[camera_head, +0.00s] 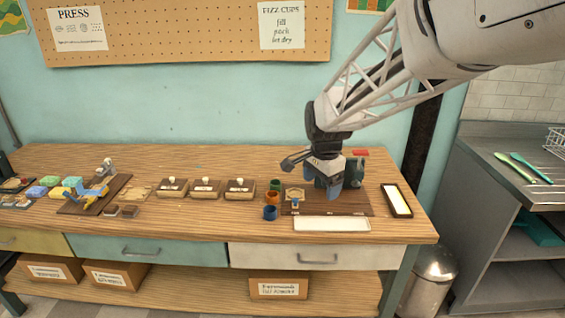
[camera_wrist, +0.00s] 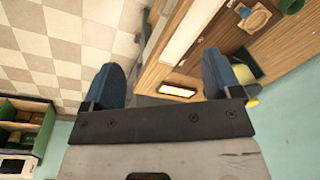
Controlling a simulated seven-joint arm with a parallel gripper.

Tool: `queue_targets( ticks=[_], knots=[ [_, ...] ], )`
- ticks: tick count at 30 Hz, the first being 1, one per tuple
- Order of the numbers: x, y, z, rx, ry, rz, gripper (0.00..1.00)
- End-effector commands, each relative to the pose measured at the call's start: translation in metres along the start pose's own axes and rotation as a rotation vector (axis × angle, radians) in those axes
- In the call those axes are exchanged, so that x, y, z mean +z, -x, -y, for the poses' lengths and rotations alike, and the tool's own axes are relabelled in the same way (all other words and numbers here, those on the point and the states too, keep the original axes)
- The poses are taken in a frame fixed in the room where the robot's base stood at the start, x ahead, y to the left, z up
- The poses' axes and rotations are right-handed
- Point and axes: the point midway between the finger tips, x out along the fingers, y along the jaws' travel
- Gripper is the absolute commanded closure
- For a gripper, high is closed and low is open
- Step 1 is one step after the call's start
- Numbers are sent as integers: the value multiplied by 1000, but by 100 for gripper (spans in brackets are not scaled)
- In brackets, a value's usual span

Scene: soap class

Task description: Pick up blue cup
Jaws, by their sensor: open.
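The blue cup (camera_head: 270,212) stands on the wooden workbench (camera_head: 180,238), in front of an orange cup (camera_head: 272,197) and a green cup (camera_head: 275,185). The cups form a short row at the left edge of a brown board. My gripper (camera_head: 341,186) is to the right of the blue cup and apart from it, over the right part of the board. Its blue fingers also show in the wrist view (camera_wrist: 160,80), spread with nothing between them. I cannot make out the blue cup in the wrist view.
The brown board (camera_head: 357,204) holds a small wooden piece and a dark green device (camera_head: 357,170) close to my gripper. A white strip (camera_head: 331,223) lies in front, and a dark-framed tray (camera_head: 397,200) at the right. Several wooden boxes (camera_head: 206,190) stand left of the cups.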

Motion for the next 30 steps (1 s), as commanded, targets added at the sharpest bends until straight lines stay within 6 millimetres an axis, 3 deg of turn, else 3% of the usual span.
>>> queue_targets(
  ticks=[3, 18, 24, 30],
  knots=[
    [-3, -19, 31, 12, -79, 8, 16],
    [-3, -109, 148, 61, -426, 22, 16],
    [3, -152, 190, 82, -563, 21, 16],
    [10, -186, 219, 97, -667, 18, 16]
  ],
)
